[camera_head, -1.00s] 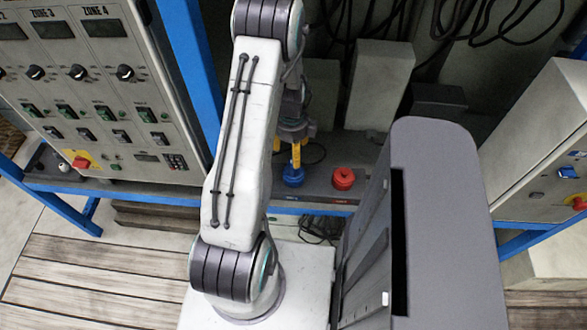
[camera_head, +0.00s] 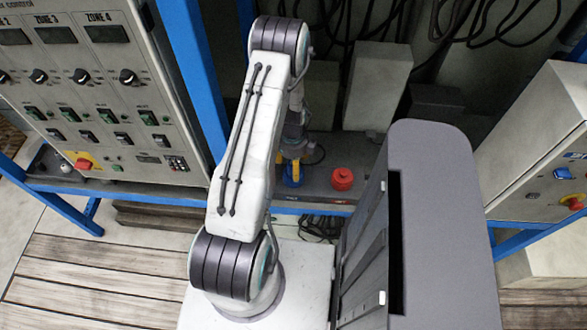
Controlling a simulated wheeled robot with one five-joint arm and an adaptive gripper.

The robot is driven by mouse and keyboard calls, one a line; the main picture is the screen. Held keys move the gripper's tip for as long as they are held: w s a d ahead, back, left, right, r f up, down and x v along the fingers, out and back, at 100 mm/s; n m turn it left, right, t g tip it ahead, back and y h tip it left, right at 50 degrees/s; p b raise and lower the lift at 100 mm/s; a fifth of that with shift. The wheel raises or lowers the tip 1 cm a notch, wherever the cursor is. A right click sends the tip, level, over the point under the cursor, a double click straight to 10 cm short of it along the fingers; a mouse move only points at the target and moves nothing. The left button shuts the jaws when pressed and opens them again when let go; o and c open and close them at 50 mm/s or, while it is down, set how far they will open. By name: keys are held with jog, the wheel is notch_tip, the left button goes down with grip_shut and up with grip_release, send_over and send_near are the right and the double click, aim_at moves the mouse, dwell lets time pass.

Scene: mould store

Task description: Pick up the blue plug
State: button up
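The blue plug (camera_head: 288,183) stands on the dark grey shelf (camera_head: 318,187) behind my arm, left of a red plug. My gripper (camera_head: 295,173) reaches down over the blue plug, with a yellow finger right at it. My gripper and wrist cover much of the plug's top. Whether the fingers touch the plug, or are open or shut, is too small and hidden to tell.
The red plug (camera_head: 342,179) sits close by on the right on the same shelf. A control cabinet (camera_head: 100,95) stands at the left, another (camera_head: 545,150) at the right. Pale blocks (camera_head: 377,85) and black cables (camera_head: 490,20) are behind.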

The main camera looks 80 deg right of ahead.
jog(key=shift+f, duration=0.2)
jog(key=shift+c, duration=0.4)
grip_shut()
dwell(0.3)
jog(key=shift+r, duration=0.2)
